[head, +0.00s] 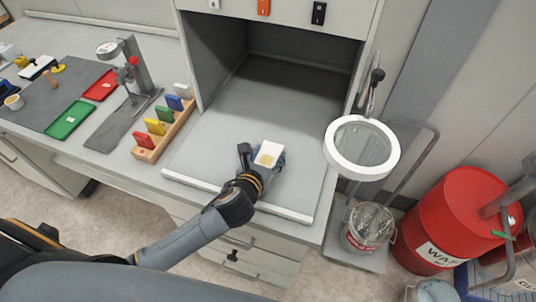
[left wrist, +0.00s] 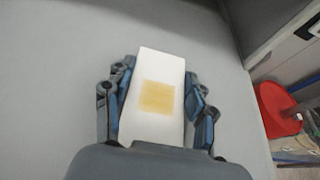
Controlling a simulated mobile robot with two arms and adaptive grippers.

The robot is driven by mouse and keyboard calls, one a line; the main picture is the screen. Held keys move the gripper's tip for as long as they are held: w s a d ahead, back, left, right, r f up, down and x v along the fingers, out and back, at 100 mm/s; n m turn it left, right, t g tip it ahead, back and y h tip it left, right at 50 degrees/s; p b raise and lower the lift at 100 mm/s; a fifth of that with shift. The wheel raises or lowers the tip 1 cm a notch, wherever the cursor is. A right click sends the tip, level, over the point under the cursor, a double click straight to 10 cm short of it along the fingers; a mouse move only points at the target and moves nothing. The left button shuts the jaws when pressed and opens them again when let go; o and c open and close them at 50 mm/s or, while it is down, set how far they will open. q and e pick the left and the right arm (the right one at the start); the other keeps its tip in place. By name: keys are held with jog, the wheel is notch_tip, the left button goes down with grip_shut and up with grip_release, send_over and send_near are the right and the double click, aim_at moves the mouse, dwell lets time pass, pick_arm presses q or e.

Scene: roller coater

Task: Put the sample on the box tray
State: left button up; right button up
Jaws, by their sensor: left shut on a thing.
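The sample is a white card with a yellow square (head: 269,154). It also fills the middle of the left wrist view (left wrist: 156,65). My left gripper (head: 262,160) is shut on the sample, with a blue-grey finger along each long side. It holds the card over the pale grey tray surface (head: 213,152) at the open front of the grey box. How far the card is above that surface, or whether they touch, I cannot tell. My right gripper is not in view.
A round white-rimmed magnifier (head: 343,150) stands right of the box opening. A wooden rack of coloured cards (head: 147,154), a grey press stand (head: 136,75), and green (head: 70,118) and red (head: 101,87) trays are left. A red waste drum (head: 445,215) stands right. The box interior looks clear.

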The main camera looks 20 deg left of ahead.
pick_arm(q)
jog(key=shift+f, duration=0.15)
jog(key=o, duration=1.3)
jog(key=shift+c, duration=0.2)
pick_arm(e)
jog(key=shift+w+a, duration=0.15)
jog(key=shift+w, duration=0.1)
pick_arm(q)
jog(key=shift+r, duration=0.25)
jog(key=b+v, duration=0.1)
jog(key=v, duration=1.1)
jog(key=shift+a, duration=0.1)
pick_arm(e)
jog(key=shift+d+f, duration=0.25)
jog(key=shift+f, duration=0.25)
